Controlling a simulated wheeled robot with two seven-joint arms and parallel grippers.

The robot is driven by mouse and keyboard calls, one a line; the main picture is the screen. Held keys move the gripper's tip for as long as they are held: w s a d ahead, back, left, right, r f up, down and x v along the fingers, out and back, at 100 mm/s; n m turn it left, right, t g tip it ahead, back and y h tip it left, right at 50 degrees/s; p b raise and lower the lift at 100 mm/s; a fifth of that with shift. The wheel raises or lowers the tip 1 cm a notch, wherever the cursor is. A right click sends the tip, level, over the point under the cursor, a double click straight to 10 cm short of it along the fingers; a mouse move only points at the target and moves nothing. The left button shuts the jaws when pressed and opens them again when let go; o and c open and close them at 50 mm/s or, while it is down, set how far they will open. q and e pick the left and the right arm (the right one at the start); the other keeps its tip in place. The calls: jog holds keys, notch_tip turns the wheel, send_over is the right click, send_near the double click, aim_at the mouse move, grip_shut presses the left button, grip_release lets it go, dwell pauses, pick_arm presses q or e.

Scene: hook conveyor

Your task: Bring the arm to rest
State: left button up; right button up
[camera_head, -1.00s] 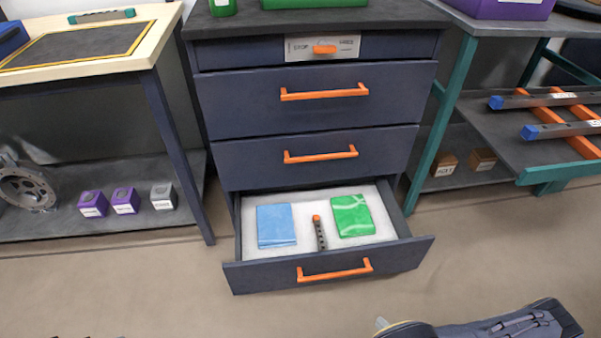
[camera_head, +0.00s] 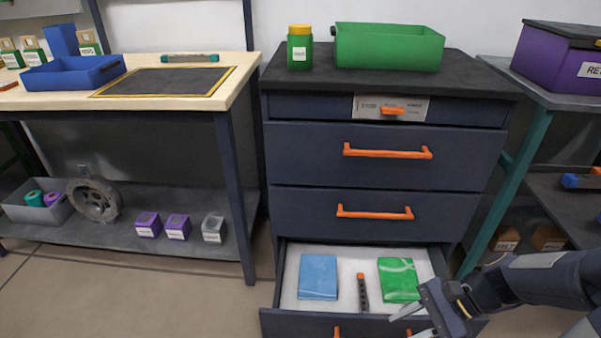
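My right arm comes in from the lower right in the head view. My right gripper (camera_head: 402,323) is in front of the open bottom drawer's right side, with its two fingers apart and nothing seen between them. My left gripper is not in view. The bottom drawer (camera_head: 295,325) is pulled out and holds a blue folded cloth (camera_head: 318,277), a green folded packet (camera_head: 399,280) and a dark stick with an orange end (camera_head: 362,293) between them.
The drawer cabinet (camera_head: 375,158) has its upper drawers shut. A green bin (camera_head: 388,47) and a yellow-lidded green jar (camera_head: 300,48) stand on top. A wooden-topped workbench (camera_head: 240,80) is at left, a shelf with a purple box (camera_head: 545,60) at right. Floor at lower left is clear.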

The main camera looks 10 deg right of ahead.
jog(key=s+a+r+n+t+h, duration=0.5)
jog(key=r+n, duration=0.5)
jog(key=n, duration=0.4)
notch_tip(320, 180, up, 31)
jog(key=p, duration=3.1)
jog(key=shift+s+a+g+h+p, duration=0.3)
jog(key=shift+a, duration=0.1)
